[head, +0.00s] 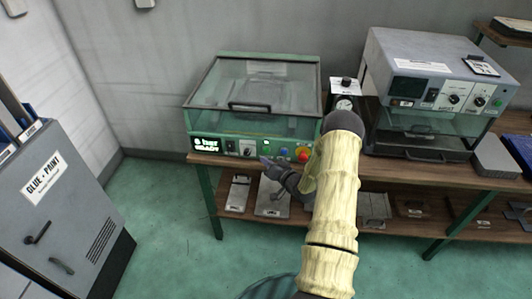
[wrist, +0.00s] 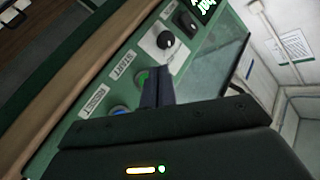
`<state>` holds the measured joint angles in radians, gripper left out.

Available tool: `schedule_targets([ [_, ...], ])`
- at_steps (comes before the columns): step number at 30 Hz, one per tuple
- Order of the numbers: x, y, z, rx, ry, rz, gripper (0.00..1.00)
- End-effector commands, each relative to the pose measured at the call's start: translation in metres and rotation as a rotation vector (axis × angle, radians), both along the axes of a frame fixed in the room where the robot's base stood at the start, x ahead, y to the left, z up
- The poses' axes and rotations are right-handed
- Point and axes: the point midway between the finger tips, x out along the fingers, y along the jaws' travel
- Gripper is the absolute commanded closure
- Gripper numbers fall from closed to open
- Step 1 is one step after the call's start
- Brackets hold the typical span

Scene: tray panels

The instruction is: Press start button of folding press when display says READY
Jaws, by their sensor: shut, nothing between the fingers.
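The green press (head: 222,122) stands on the bench with its clear lid (head: 250,85) down. Its black display (head: 206,144) shows a line ending in "bar" and, below it, "READY". In the wrist view the display (wrist: 203,8) is only partly in frame. My gripper (head: 264,160) is shut and empty, in front of the panel's lower edge. In the wrist view its fingertips (wrist: 157,72) overlap the right side of the green button (wrist: 142,78), beside a label that seems to read START. I cannot tell whether they touch it. A blue button (wrist: 120,111) sits beside it.
A red knob (head: 304,154) is right of the blue button on the panel. A black dial (wrist: 166,41) lies near the fingertips. A grey machine (head: 425,75) stands to the right, a gauge (head: 344,103) between. A grey cabinet (head: 62,200) stands left.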

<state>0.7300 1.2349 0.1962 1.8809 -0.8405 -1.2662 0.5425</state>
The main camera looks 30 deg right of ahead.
Motion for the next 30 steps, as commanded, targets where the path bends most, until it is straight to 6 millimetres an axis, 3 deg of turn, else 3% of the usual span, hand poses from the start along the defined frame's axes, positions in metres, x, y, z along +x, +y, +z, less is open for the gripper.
schedule_targets([
  [8,0.017,-0.011,-0.001,-0.001,0.000,0.000,1.00],
  [30,0.017,-0.011,0.000,0.000,0.000,0.000,1.00],
])
